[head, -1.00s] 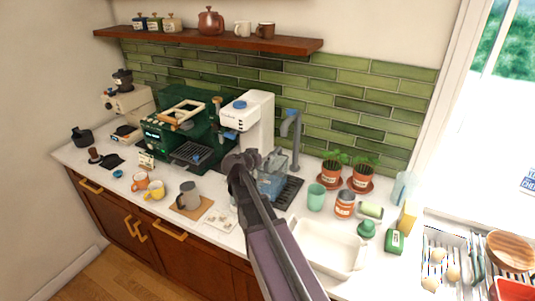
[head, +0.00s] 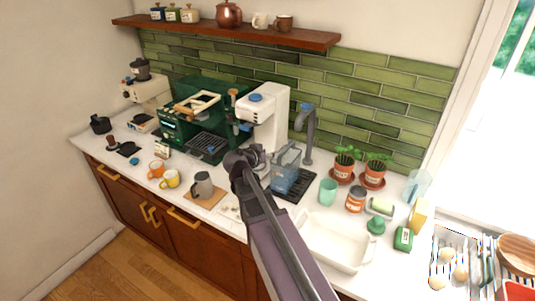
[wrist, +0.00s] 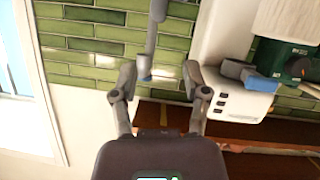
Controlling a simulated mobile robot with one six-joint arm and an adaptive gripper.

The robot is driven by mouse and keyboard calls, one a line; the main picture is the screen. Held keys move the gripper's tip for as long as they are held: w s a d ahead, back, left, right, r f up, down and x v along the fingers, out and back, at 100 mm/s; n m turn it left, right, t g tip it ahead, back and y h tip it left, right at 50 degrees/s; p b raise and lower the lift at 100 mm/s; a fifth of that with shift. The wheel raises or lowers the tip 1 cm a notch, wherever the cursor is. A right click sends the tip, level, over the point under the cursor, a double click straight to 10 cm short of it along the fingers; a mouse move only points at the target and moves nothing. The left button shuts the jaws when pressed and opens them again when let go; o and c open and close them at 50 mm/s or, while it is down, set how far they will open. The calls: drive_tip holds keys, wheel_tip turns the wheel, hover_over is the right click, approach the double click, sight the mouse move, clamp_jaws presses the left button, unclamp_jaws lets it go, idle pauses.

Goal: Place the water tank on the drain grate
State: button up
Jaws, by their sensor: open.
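The water tank (head: 285,178) is a translucent blue box with a grey handle on top. In the head view it stands upright on the dark drain grate (head: 302,189), toward the left part of the grate, below the grey tap. My gripper (wrist: 159,76) is open and empty in the wrist view, its two fingers spread apart. In the head view my arm's end is just left of the tank, and the fingers are mostly hidden by my wrist. The tank and the grate do not show in the wrist view.
The white machine (head: 264,118) with a blue lid stands behind my wrist. The tap (head: 308,135) rises behind the grate. A green cup (head: 328,191), potted plants (head: 346,165) and a white basin (head: 335,243) lie to the right. A grey mug (head: 202,186) stands left.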

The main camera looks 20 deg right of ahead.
drive_tip(key=s+a+f+n+g+y, duration=0.3)
drive_tip(key=s+a+f+n+y, duration=0.1)
drive_tip(key=s, duration=0.6)
drive_tip(key=s+a+f+n+g+y, duration=0.4)
drive_tip(key=s+a+f+y, duration=0.3)
drive_tip(key=s+a, duration=0.2)
drive_tip(key=shift+s+a+f+n, duration=0.35)
drive_tip(key=shift+s+a+n, duration=0.05)
drive_tip(key=shift+a+n, duration=0.1)
